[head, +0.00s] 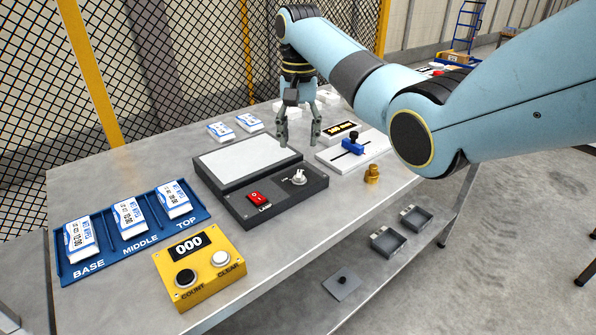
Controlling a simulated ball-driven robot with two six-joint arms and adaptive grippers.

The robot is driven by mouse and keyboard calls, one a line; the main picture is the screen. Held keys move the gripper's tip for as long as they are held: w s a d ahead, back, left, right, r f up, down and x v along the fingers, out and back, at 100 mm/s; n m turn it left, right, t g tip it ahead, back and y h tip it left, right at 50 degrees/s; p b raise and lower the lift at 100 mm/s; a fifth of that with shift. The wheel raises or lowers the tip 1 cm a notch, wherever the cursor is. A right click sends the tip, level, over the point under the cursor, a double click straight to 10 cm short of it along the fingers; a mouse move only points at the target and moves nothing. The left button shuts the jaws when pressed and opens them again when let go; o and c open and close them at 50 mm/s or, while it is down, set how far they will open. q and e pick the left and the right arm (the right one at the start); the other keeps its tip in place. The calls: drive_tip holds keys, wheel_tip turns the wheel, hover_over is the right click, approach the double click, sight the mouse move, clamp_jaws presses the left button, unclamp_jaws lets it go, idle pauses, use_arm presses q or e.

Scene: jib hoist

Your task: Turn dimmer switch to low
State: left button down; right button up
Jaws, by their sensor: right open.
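The dimmer switch (299,177) is a small white knob on the dark grey control panel (285,203), right of a red rocker switch (257,197). The panel joins a dark-framed box with a white top (247,159). My right gripper (298,142) points down with its fingers apart and empty. In the picture it appears above and slightly behind the knob, not touching it. The knob's exact setting is too small to read. My left gripper is not in view.
A yellow counter box (209,262) and a blue tray (134,226) with white packets stand at the left. A blue slider block (353,144) on a white base and a brass piece (372,174) are at the right. Mesh fencing (190,60) runs behind.

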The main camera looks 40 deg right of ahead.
sight(299, 175)
wheel_tip(299, 175, down, 10)
drive_tip(key=shift+r, duration=0.1)
idle(0.4)
clamp_jaws()
